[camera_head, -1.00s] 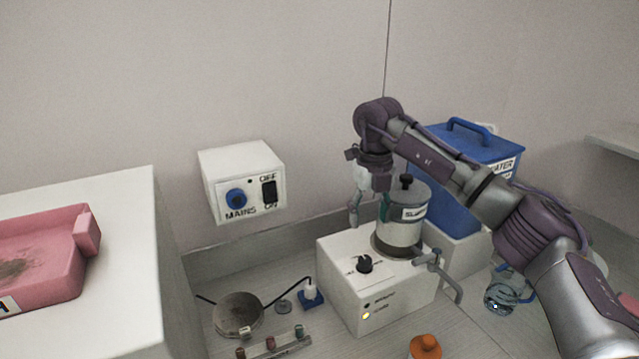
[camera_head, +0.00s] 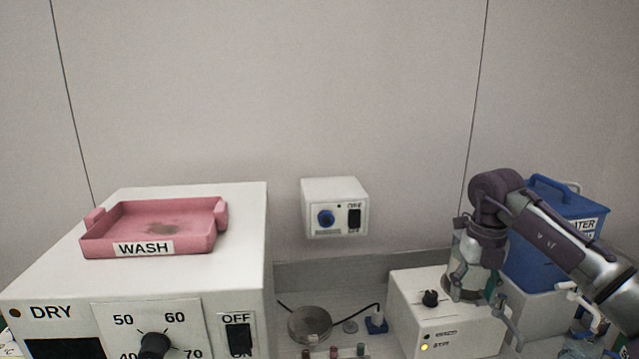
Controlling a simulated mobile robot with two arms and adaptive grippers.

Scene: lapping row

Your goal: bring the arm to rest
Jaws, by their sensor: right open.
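My right arm comes in from the right, bent at the wrist, with its right gripper (camera_head: 474,281) hanging downward and open. The gripper overlaps the metal pot (camera_head: 466,258) on the white stirrer box (camera_head: 415,312) and hides much of it. I cannot tell whether the fingers touch the pot. No held thing shows between them. My left gripper is not in view.
A blue water container (camera_head: 545,262) stands close behind the right arm. A white dryer (camera_head: 190,285) with a pink WASH tray (camera_head: 98,246) fills the left. A mains box (camera_head: 335,188) is on the wall. A round metal dish (camera_head: 310,322) lies between.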

